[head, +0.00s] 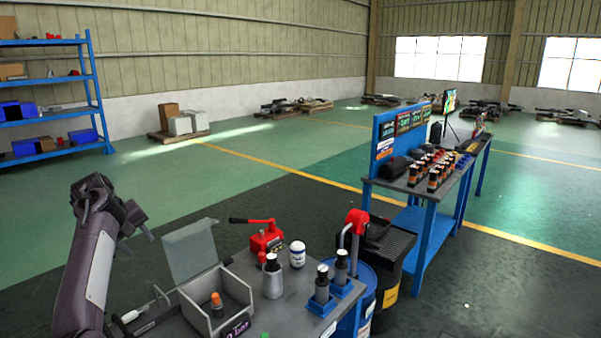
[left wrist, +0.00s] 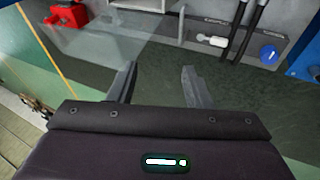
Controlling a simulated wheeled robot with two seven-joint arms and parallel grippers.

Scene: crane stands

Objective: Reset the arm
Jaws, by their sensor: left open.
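My left arm rises at the left of the head view. Its gripper (head: 136,236) hangs beyond the near table, left of the raised clear lid, with nothing between its fingers. The left wrist view also shows this gripper (left wrist: 158,88) with its two fingers spread apart and empty. My right gripper is in neither view.
The grey table (head: 290,318) holds an open bin (head: 238,292) with an orange-capped item, a red device (head: 266,238), a white-lidded bottle (head: 297,254) and dark bottles in blue stands (head: 322,302). A blue drum (head: 360,290) stands beside it. A blue workbench (head: 425,212) stands behind. Green floor is open at left.

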